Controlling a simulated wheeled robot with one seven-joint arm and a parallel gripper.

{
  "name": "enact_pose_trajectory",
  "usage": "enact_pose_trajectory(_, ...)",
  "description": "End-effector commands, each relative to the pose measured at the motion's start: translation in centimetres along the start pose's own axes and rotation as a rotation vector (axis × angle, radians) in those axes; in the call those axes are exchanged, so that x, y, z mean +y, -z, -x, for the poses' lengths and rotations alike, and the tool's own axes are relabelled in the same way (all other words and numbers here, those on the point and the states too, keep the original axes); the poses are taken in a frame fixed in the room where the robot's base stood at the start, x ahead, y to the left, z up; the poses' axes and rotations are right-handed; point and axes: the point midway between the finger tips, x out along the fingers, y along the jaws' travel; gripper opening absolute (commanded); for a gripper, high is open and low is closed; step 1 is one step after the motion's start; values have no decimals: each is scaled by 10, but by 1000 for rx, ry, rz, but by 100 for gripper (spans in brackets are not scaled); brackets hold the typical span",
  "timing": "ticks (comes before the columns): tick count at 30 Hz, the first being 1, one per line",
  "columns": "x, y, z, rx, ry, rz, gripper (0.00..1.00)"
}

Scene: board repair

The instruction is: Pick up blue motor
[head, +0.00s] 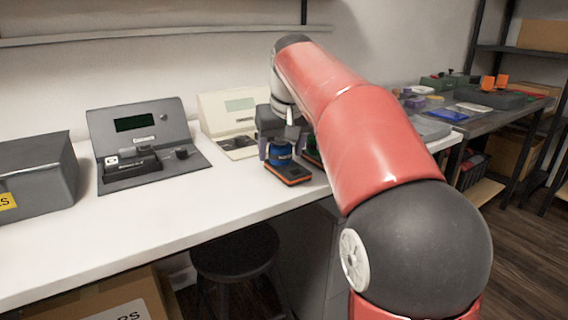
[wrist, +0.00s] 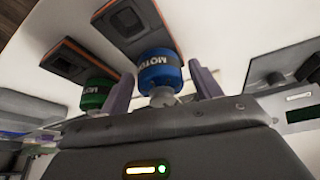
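In the wrist view the blue motor (wrist: 159,66), lettered "MOTO", is between the two purple-grey fingers of my gripper (wrist: 161,74). A gap shows on each side of it, so my gripper is open around it. In the head view my gripper (head: 281,147) is right over the motor.
A second dark, orange-trimmed base (wrist: 77,60) lies near the green motor. A dark grey console (head: 145,148) and a cream console (head: 228,112) stand behind and left. A grey box (head: 38,178) is far left. The bench between is clear. A stool (head: 235,252) stands below.

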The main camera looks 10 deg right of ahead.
Motion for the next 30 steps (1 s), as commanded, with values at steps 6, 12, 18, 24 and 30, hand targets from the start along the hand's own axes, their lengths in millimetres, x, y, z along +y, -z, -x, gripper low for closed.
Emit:
enact_pose_trajectory(6, 0, 0, 0, 0, 0, 0, 35)
enact_pose_trajectory(12, 0, 0, 1, 2, 0, 0, 22)
enact_pose_trajectory(18, 0, 2, 4, 2, 0, 0, 22)
enact_pose_trajectory(24, 0, 10, 23, 4, 0, 0, 22)
enact_pose_trajectory(30, 0, 32, 73, 5, -1, 0, 22)
